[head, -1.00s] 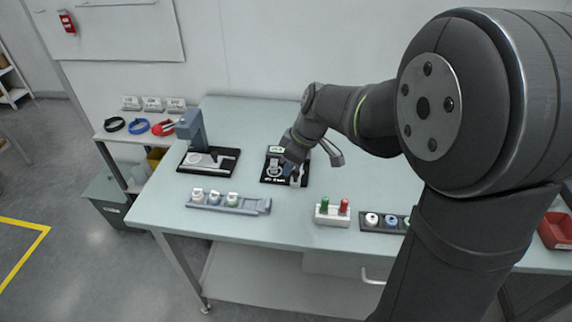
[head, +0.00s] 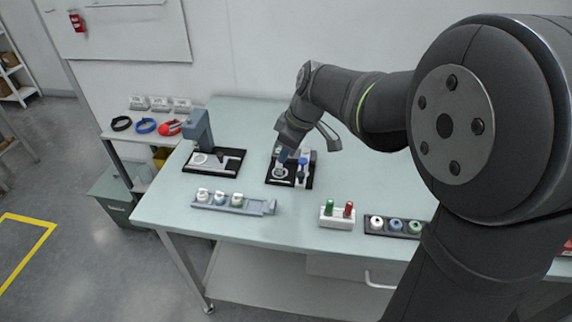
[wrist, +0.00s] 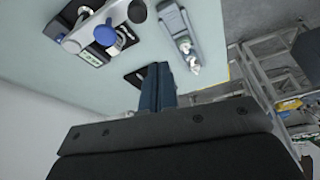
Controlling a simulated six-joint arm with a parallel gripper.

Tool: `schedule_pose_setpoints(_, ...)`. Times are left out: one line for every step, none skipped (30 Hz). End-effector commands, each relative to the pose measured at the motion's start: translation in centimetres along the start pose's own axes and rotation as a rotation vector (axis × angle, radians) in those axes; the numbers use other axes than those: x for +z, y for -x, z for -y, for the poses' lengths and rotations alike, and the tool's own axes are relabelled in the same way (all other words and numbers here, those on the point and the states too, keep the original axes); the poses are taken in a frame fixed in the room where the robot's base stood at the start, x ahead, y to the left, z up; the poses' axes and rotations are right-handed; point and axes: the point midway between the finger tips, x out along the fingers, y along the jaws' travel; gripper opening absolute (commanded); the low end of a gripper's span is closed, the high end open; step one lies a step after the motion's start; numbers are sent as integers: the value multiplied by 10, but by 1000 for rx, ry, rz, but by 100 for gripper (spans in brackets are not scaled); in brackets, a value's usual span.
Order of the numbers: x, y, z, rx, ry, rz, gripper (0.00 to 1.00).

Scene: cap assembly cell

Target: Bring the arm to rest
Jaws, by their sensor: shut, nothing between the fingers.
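My gripper (head: 283,154) is shut and empty. In the head view it hangs over the left part of a black fixture (head: 309,183) near the middle of the bench, and hides some of it. In the wrist view the dark blue fingers (wrist: 157,85) lie together, pointing over the pale bench top. The fixture's blue knob (wrist: 103,35) shows in the wrist view, to the left of the fingers and apart from them. The knob also shows in the head view (head: 302,161), right of the fingers.
A press station (head: 198,132) stands left of the fixture. In front are a grey tray (head: 262,207) of capped pieces, a white box (head: 337,221) with green and red buttons, and a dark rack (head: 372,234). Free bench (head: 350,175) lies right of the fixture.

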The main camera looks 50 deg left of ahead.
Motion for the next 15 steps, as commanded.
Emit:
schedule_pose_setpoints(0, 12, -2, 4, 0, -2, 0)
schedule_pose_setpoints(0, 18, -2, 3, 0, -2, 0)
schedule_pose_setpoints(0, 24, -3, 3, 0, -1, 0)
schedule_pose_setpoints(0, 29, -3, 2, 0, 0, 0)
schedule_pose_setpoints(0, 33, -3, 2, 0, -1, 0)
schedule_pose_setpoints(-1, 38, -4, 2, 1, -1, 0)
schedule_pose_setpoints(0, 42, -4, 1, 1, 0, 0)
schedule_pose_setpoints(0, 44, -4, 1, 0, 0, 0)
schedule_pose_setpoints(0, 47, -4, 1, 0, 0, 0)
schedule_pose_setpoints(0, 48, -4, 0, 0, 0, 0)
schedule_pose_setpoints(0, 49, -4, 0, 0, 0, 0)
schedule_pose_setpoints(0, 50, -4, -1, 0, 1, 0)
schedule_pose_setpoints(0, 51, -4, -1, 0, 1, 0)
schedule_pose_setpoints(0, 51, -4, -1, 0, 1, 0)
schedule_pose_setpoints(0, 51, -4, -1, 0, 1, 0)
